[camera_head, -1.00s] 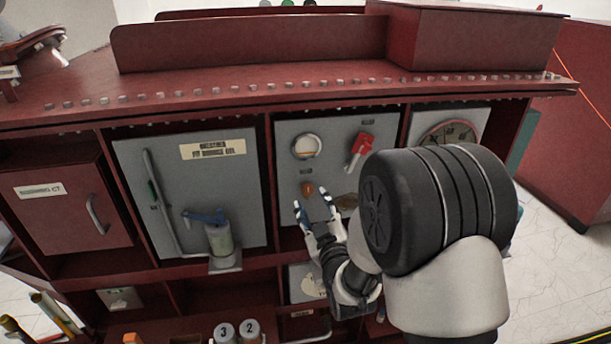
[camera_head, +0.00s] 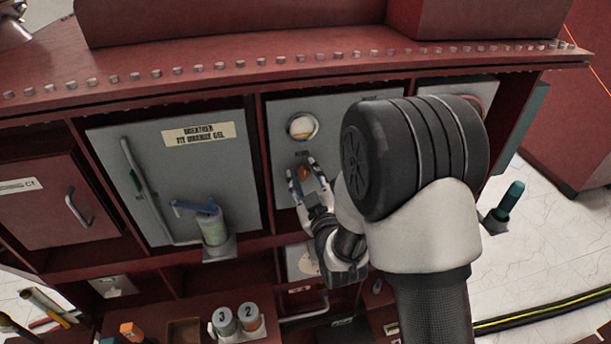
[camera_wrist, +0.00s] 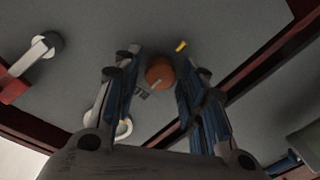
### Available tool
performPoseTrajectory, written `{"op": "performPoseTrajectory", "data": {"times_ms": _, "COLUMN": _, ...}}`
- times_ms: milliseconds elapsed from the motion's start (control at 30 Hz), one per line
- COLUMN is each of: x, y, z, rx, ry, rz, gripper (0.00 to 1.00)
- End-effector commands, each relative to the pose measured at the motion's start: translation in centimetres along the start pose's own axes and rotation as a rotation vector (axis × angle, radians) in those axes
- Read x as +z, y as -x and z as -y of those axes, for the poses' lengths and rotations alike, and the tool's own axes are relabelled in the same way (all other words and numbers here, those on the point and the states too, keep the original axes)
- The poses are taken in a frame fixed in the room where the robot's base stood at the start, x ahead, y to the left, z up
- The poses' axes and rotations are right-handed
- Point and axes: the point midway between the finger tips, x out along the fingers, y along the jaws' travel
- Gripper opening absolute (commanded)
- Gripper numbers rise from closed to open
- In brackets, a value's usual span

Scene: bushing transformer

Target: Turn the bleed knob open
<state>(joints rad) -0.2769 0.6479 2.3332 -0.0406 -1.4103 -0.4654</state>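The bleed knob (camera_head: 303,173) is a small orange-brown round knob on the grey panel (camera_head: 283,110), under a round sight glass (camera_head: 302,127). In the wrist view the knob (camera_wrist: 160,72) shows a pale line on its face and lies between the fingertips of my gripper (camera_wrist: 157,68). In the head view my gripper (camera_head: 306,180) reaches up to the knob from below, with one finger on each side. The fingers are apart, with gaps visible beside the knob in the wrist view. My arm hides the right part of the panel in the head view.
To the left is the breather panel (camera_head: 170,185) with a blue-handled valve and a canister (camera_head: 213,228). In the wrist view, a handle (camera_wrist: 38,55) sits at the upper left and a yellow mark (camera_wrist: 181,46) is near the knob. Red frame edges border the panel.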

Motion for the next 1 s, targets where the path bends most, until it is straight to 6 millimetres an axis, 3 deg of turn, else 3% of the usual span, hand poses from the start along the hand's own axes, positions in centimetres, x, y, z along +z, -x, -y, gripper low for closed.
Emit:
{"op": "performPoseTrajectory", "data": {"times_ms": 500, "x": -0.02, "y": -0.02, "z": -0.01, "rx": 0.000, "ry": 0.000, "rz": 0.000, "gripper": 0.02}}
{"op": "performPoseTrajectory", "data": {"times_ms": 767, "x": 0.06, "y": -0.03, "z": 0.03, "rx": 0.000, "ry": 0.029, "rz": -0.001, "gripper": 0.02}}
{"op": "performPoseTrajectory", "data": {"times_ms": 1000, "x": 0.21, "y": -0.05, "z": 0.14, "rx": 0.000, "ry": 0.154, "rz": 0.001, "gripper": 0.02}}
